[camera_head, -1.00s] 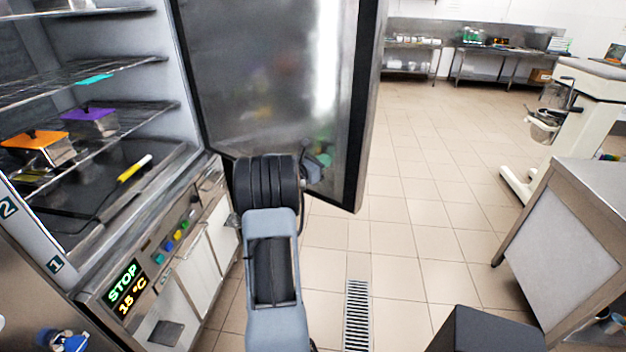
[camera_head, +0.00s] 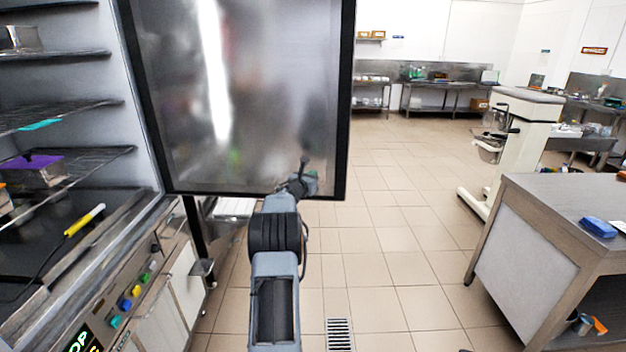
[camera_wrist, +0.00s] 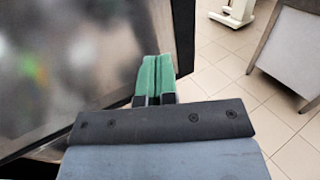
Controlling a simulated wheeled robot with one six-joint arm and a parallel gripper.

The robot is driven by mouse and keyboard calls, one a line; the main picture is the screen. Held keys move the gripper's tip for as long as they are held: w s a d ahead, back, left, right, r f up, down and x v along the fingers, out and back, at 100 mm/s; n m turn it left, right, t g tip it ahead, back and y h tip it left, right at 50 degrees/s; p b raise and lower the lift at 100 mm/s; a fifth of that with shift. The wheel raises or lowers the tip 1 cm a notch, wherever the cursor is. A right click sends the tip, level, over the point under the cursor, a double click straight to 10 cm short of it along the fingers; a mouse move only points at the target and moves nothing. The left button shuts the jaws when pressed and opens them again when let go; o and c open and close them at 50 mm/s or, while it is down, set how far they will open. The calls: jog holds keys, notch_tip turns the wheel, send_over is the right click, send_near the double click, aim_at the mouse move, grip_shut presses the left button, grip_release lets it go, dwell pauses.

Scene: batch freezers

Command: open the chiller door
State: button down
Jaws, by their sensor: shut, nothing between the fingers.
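The chiller door (camera_head: 250,100) stands swung open, its metal inner face and dark frame toward me in the head view. The chiller's shelves (camera_head: 70,112) are exposed at the left. My gripper (camera_head: 304,165) is at the lower right part of the door's inner face, near its free edge. In the wrist view the green fingers (camera_wrist: 156,62) are together with nothing between them, overlapping the dark door frame (camera_wrist: 184,35). I cannot tell whether they touch the door. The door's outer side and handle are hidden.
A purple-lidded container (camera_head: 35,168) and a yellow marker-like item (camera_head: 85,220) are inside the chiller. A steel table (camera_head: 555,200) with a blue item (camera_head: 598,227) stands at right, a cream machine (camera_head: 512,140) behind it. The tiled floor between is clear.

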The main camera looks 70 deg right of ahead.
jog(key=shift+a, duration=0.1)
dwell(0.3)
jog(key=s+a+b, duration=0.5)
jog(key=a+b, duration=0.2)
jog(key=a, duration=0.6)
